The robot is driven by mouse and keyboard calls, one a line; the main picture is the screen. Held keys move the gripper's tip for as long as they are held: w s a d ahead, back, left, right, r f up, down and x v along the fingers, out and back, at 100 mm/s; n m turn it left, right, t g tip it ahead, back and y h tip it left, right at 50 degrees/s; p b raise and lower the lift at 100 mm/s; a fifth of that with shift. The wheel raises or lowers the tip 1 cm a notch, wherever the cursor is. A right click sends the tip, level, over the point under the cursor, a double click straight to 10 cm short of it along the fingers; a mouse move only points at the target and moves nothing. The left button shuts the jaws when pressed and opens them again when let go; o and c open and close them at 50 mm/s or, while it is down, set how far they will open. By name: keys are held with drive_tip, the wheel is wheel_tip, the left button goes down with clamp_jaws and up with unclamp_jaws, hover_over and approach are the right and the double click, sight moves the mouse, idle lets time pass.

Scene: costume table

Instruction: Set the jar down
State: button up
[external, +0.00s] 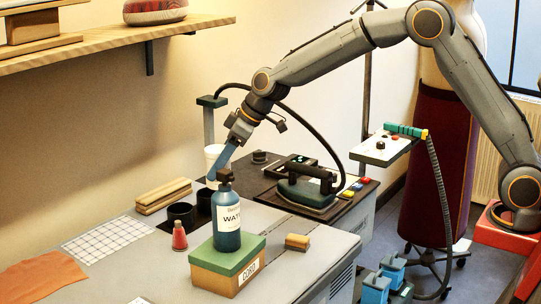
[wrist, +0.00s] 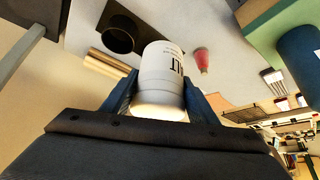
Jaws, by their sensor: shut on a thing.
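The jar (wrist: 160,75) is white with dark lettering ending in "LT", seen large in the wrist view. My gripper (wrist: 163,100) is shut on it, with a blue finger on each side. In the external view my gripper (external: 219,168) is over the back of the table, behind the blue water bottle (external: 228,217). The white jar (external: 212,154) shows there beside the fingers, partly hidden by them. Whether its base touches a surface I cannot tell.
The bottle stands on a green-topped cord box (external: 228,258). Black cups (external: 181,215), a red bottle (external: 179,237) and wooden blocks (external: 163,196) stand near. An iron (external: 308,190) is to the right. The white gridded sheet (external: 108,238) is clear.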

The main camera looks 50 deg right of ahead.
drive_tip(key=w+a+r+m+h+b, duration=0.1)
drive_tip(key=w+a+r, duration=0.1)
drive_tip(key=w+a, duration=0.15)
drive_tip(key=w+a+r+b, duration=0.1)
drive_tip(key=w+a+r, duration=0.15)
drive_tip(key=w, duration=0.25)
wheel_tip(320, 180, down, 10)
drive_tip(key=p, duration=0.2)
drive_tip(key=shift+w+a+m+t, duration=0.2)
drive_tip(key=shift+w+m+t, duration=0.1)
drive_tip(key=shift+f, duration=0.15)
drive_tip(key=shift+f, duration=0.35)
drive_tip(key=shift+f, duration=0.15)
drive_tip(key=o, duration=1.3)
drive_tip(key=shift+c, duration=0.2)
